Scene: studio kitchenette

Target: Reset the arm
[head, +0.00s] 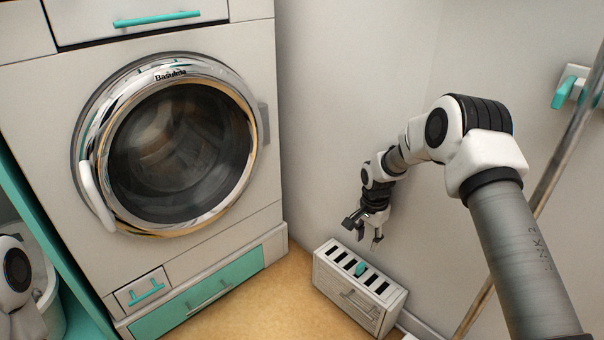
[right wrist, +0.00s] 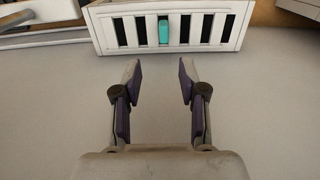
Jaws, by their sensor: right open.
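My right gripper (head: 362,229) is open and empty. It hangs above a white slotted box (head: 342,293) that stands on the floor by the wall. In the right wrist view my right gripper's two fingers (right wrist: 160,82) are spread apart with nothing between them. The slotted box (right wrist: 108,36) is beyond the fingertips there, apart from them. A small teal piece (head: 361,268) sits at the slots on the box's top; it also shows in the right wrist view (right wrist: 164,31). My left gripper is not in view.
A washing machine (head: 260,190) with a shut round door (head: 185,145) stands at the left. A pole (head: 547,187) is at the right, near a teal and white wall fitting (head: 566,90). Tan floor (head: 280,305) is clear between machine and box.

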